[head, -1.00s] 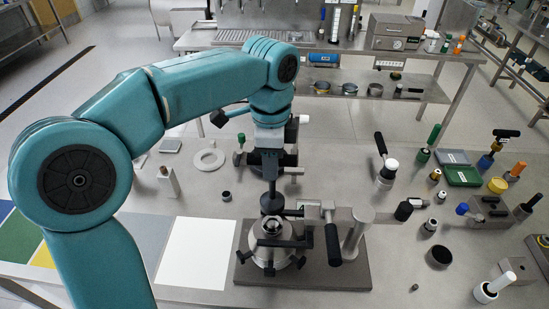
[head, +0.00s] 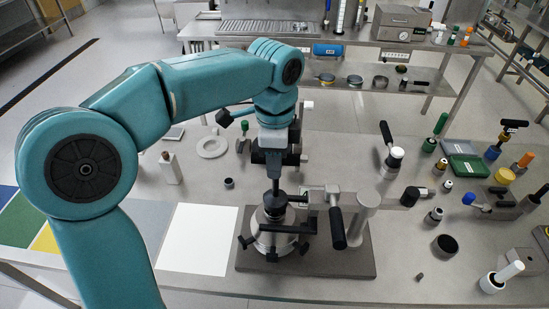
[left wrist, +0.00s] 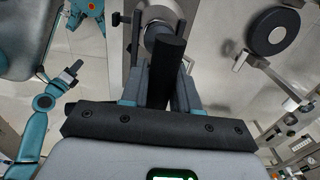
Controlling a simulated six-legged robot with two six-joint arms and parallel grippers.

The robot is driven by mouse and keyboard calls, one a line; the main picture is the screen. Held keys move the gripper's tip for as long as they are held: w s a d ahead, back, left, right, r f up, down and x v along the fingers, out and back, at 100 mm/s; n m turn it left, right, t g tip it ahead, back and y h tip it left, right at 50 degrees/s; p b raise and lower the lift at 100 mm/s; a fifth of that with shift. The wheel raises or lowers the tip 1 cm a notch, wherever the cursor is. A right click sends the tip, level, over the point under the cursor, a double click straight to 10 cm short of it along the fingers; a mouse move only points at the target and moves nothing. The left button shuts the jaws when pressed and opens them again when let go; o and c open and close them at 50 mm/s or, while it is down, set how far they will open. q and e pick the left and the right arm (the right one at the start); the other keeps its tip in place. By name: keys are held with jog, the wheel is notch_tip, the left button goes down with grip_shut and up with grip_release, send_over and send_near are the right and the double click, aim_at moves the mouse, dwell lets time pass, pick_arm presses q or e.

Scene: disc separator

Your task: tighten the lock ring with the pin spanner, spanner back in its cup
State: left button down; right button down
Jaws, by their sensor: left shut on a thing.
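My left gripper (head: 273,158) is shut on the upright dark pin spanner (head: 274,187) and holds it directly above the separator bowl. The spanner's dark handle (left wrist: 165,72) shows between the fingers in the left wrist view. The spanner's lower end is at the top of the steel bowl (head: 268,238), over the lock ring area; I cannot tell whether its pins are seated. The lock ring is mostly hidden under the spanner. A teal arm with a dark end (left wrist: 70,76), apparently my right gripper, is small in the left wrist view. I cannot identify the spanner's cup.
The bowl stands on a dark grey base plate (head: 350,262) with a black-handled crank (head: 337,228) and a grey post (head: 362,222) close on its right. A white sheet (head: 198,238) lies left. Several tools, bottles and a black ring (head: 444,245) stand at right.

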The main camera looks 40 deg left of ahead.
pick_arm(q)
jog(key=shift+s+d+r, duration=0.25)
jog(key=shift+s+r, duration=0.1)
jog(key=shift+s, duration=0.15)
jog(key=shift+w+a+f, duration=0.15)
jog(key=shift+w+a, duration=0.1)
jog(key=shift+w, duration=0.3)
jog(key=shift+s+d, duration=0.1)
jog(key=shift+s, duration=0.15)
jog(key=shift+w, duration=0.3)
jog(key=shift+s+d, duration=0.1)
jog(key=shift+s, duration=0.4)
pick_arm(e)
jog(key=shift+s+r, duration=0.15)
jog(key=shift+r, duration=0.15)
pick_arm(q)
jog(key=shift+w, duration=0.1)
pick_arm(e)
jog(key=shift+d, duration=0.1)
